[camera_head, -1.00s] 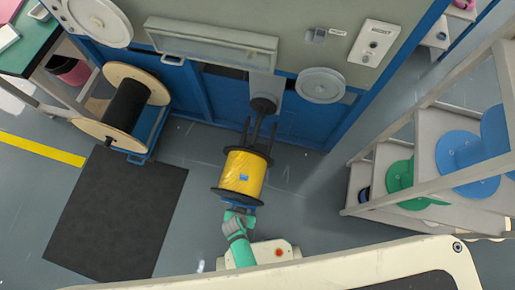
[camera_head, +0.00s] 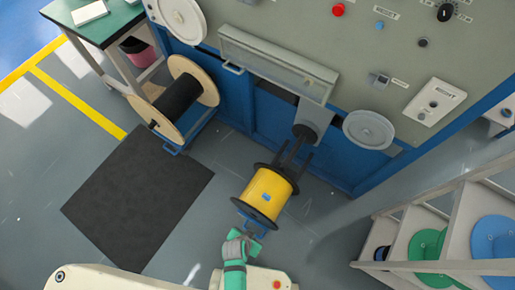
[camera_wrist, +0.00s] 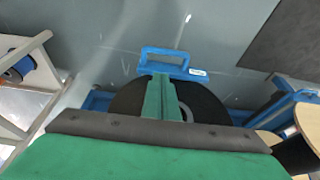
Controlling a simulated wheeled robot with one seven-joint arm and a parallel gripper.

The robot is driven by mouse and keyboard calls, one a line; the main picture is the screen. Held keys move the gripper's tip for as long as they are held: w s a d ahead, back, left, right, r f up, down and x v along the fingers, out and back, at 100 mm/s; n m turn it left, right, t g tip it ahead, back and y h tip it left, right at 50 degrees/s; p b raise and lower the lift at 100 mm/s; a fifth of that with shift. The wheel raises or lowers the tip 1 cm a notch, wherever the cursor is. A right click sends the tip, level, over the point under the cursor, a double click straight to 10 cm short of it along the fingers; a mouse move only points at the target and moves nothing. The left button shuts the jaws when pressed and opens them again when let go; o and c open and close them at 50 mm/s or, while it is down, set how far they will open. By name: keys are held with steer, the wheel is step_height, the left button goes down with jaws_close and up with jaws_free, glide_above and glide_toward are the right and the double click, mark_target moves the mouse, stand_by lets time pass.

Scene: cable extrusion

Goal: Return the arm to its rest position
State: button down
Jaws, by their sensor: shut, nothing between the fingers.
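My gripper (camera_wrist: 160,98) is shut, with its green fingers pressed together and nothing between them. In the head view my green and grey arm end shows at the bottom centre, just in front of a yellow spool (camera_head: 267,192) with black flanges. In the wrist view the fingers overlap the spool's black flange (camera_wrist: 205,102) and point toward a blue handle (camera_wrist: 165,52). I cannot tell how far the fingers are from the flange or whether they touch it.
A grey and blue machine (camera_head: 350,70) stands beyond the spool. A wooden reel with black cable (camera_head: 178,98) is at the left. A black mat (camera_head: 140,195) lies on the floor. A shelf with green and blue reels (camera_head: 470,200) stands at the right. Grey floor lies between.

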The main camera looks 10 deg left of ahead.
steer(key=d+r+n+t, duration=0.1)
steer(key=r+t, duration=0.3)
steer(key=r, duration=0.9)
steer(key=s+d+r+n+t, duration=0.1)
steer(key=d+r+n+t, duration=0.1)
steer(key=r, duration=1.1)
steer(key=s+d+r+n+t+y, duration=0.1)
steer(key=r+t, duration=0.4)
steer(key=r, duration=0.7)
steer(key=shift+d+r+t, duration=0.3)
steer(key=shift+d+r, duration=0.1)
steer(key=shift+d, duration=0.3)
steer(key=shift+s+a, duration=0.1)
steer(key=shift+s, duration=0.25)
